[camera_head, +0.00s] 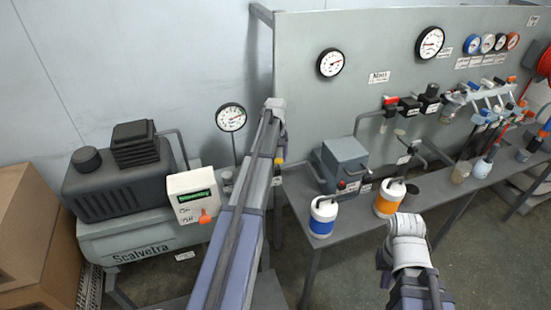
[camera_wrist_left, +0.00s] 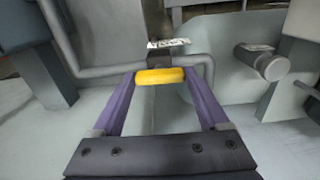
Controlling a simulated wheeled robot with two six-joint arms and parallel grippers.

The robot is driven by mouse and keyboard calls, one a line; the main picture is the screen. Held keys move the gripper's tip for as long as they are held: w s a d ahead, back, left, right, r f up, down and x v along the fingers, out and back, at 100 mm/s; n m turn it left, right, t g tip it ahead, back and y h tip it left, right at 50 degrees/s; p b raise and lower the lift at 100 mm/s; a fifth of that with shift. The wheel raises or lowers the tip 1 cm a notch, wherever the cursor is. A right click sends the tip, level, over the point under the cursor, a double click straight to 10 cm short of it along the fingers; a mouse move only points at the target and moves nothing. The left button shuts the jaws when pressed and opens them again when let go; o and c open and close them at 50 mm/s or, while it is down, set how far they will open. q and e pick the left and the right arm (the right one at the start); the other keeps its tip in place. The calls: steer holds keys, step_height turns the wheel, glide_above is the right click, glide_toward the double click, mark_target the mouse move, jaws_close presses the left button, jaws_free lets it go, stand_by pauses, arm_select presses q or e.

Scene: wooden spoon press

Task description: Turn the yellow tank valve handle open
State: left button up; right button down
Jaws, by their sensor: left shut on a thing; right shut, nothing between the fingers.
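The yellow valve handle (camera_wrist_left: 160,76) is a short bar lying crosswise in the left wrist view. My left gripper (camera_wrist_left: 159,78) has its two purple fingers shut on the handle's ends. A grey pipe runs behind the handle, and a small white tag hangs above it. In the head view only a small yellow piece of the handle (camera_head: 279,160) shows beside my left arm, which hides most of that spot.
The compressor tank (camera_head: 140,238) with a black motor stands at the left. A white display box (camera_head: 193,197) with an orange knob is mounted in front. A round gauge (camera_head: 231,117) stands behind. The bench at right holds a blue-banded jar (camera_head: 322,217) and an orange-banded jar (camera_head: 388,200).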

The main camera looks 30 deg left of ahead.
mark_target(275, 160)
arm_select(q)
steer(key=shift+n, duration=0.3)
stand_by(0.4)
steer(key=o, duration=1.2)
steer(key=shift+o, duration=0.2)
step_height(275, 160, up, 8)
steer(key=p, duration=0.8)
steer(key=shift+f, duration=0.1)
